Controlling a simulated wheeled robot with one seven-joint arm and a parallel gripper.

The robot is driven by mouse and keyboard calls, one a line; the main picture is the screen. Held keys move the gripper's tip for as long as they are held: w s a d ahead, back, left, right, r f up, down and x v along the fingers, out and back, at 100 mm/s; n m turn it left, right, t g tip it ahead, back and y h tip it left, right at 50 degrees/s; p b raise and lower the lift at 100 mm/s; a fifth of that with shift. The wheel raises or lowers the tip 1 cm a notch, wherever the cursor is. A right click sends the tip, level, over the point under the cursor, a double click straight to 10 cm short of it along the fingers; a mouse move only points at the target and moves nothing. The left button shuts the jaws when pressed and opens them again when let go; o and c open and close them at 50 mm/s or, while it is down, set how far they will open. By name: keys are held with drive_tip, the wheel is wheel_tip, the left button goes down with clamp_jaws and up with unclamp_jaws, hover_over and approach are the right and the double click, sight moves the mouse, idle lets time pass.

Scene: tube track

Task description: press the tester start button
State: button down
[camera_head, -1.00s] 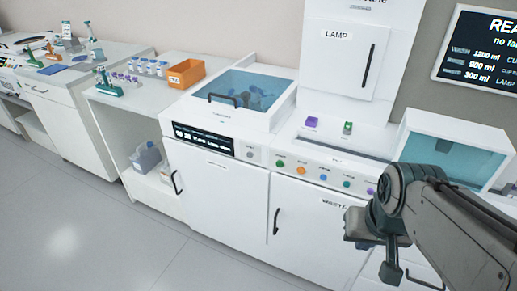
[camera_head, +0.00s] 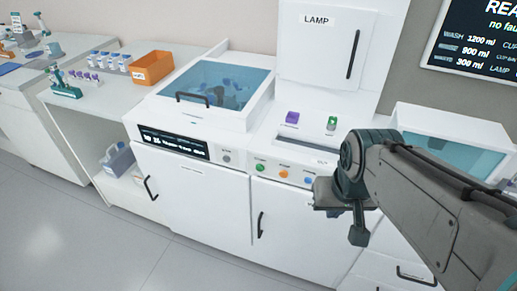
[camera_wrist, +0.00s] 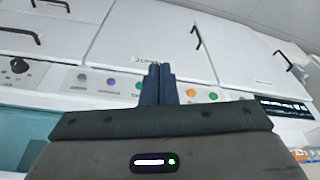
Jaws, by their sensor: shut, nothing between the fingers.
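A row of coloured buttons runs along the front panel of the white machine: grey (camera_head: 226,157), green (camera_head: 260,167), orange (camera_head: 283,173) and blue (camera_head: 308,180) in the head view. Their small labels are unreadable, so I cannot tell which is the tester start button. In the inverted wrist view, purple (camera_wrist: 110,82), teal (camera_wrist: 138,85), orange (camera_wrist: 190,92) and green (camera_wrist: 213,96) buttons show beside my gripper (camera_wrist: 160,67). Its fingers are shut and empty, pointing towards the panel and covering the row's middle. Contact is not discernible. In the head view my arm hides the row's right end.
White cabinet doors with black handles (camera_head: 261,225) lie below the panel. A glass-lidded bay (camera_head: 215,85) is left of my arm, and a teal-windowed box (camera_head: 455,150) is behind it. An orange bin (camera_head: 153,67) stands on the left bench. The floor in front is clear.

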sight(259, 169)
drive_tip(key=w+f+n+h+b, duration=0.4)
drive_tip(key=f+n+h+b, duration=0.6)
drive_tip(key=f+n+b, duration=0.5)
drive_tip(key=w+a+f+n+t+y+b, duration=0.1)
drive_tip(key=w+a+n+t+b, duration=0.1)
drive_tip(key=a+n+t+b, duration=0.2)
drive_tip(key=w+a+f+n+t+y+b, duration=0.1)
drive_tip(key=w+a+f+n+t+b, duration=0.1)
drive_tip(key=a+n+t, duration=0.4)
drive_tip(key=w+a+f+n+t+y+b, duration=0.1)
drive_tip(key=w+a+n+t+b, duration=0.2)
drive_tip(key=a+n, duration=0.4)
drive_tip(key=a+t+b, duration=0.1)
drive_tip(key=a+b, duration=0.1)
drive_tip(key=a, duration=0.2)
drive_tip(key=shift+w+f+t+y+b, duration=0.15)
drive_tip(key=shift+w+t+y+b, duration=0.15)
drive_tip(key=shift+w+t+b, duration=0.1)
drive_tip(key=shift+w, duration=0.1)
drive_tip(key=b+x, duration=0.1)
drive_tip(key=x, duration=1.2)
drive_tip(key=shift+w+d+b, duration=0.15)
drive_tip(key=shift+w+b, duration=0.2)
drive_tip(key=shift+w, duration=0.1)
